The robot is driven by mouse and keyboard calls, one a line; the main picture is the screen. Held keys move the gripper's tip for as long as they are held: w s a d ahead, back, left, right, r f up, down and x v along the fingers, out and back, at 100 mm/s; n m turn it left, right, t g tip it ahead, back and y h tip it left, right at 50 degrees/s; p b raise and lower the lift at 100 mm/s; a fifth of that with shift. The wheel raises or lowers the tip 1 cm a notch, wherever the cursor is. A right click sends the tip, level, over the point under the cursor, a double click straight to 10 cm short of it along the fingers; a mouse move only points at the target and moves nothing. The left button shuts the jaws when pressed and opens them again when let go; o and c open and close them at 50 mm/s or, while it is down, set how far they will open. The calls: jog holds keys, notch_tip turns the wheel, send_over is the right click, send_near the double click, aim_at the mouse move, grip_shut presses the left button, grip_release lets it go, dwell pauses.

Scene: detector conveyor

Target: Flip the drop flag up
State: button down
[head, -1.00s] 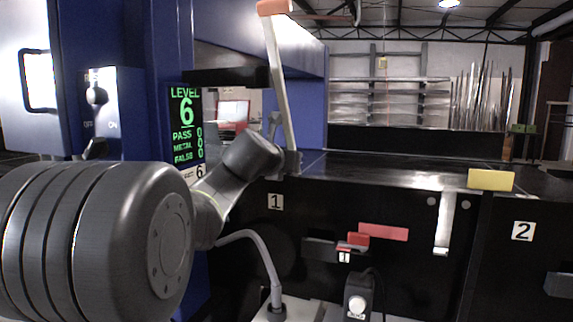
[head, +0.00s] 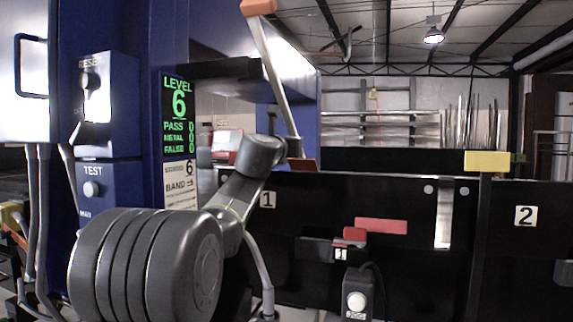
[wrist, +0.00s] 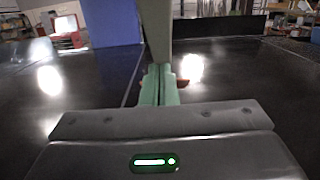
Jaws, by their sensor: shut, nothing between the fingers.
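A pale bar with an orange end (head: 258,7) stands raised and slightly tilted at the conveyor's near edge. I take it to be the drop flag, but no label on it can be read. A dark red piece (head: 303,164) shows at its foot. In the wrist view the pale bar (wrist: 155,28) rises straight ahead of my gripper (wrist: 158,72). The greenish fingers are shut with nothing between them, at the bar's lower end. I cannot tell whether they touch it. In the head view my arm hides most of the gripper.
The black conveyor (wrist: 225,75) runs beyond the fingers. A blue detector cabinet (head: 110,180) with a green LEVEL 6 display (head: 179,115) stands left. A red bar (head: 381,226), a button box (head: 357,295) and a yellow plate (head: 487,161) are on the right.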

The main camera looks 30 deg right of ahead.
aim_at(292, 134)
jog(key=shift+w+d+r+t+h+b, duration=0.3)
jog(key=shift+w+d+r+h+b, duration=0.1)
jog(key=shift+d+r, duration=0.25)
jog(key=shift+w+d+r+t+h+b, duration=0.3)
jog(key=shift+w+d+r+h+b, duration=0.15)
jog(key=shift+r, duration=0.25)
jog(key=shift+w+d+r+p, duration=0.3)
jog(key=shift+r+p, duration=0.1)
jog(key=shift+r, duration=0.2)
jog(key=shift+w+d+r+p, duration=0.2)
jog(key=shift+d+r+p, duration=0.15)
jog(key=shift+r, duration=0.2)
jog(key=shift+a+f, duration=0.1)
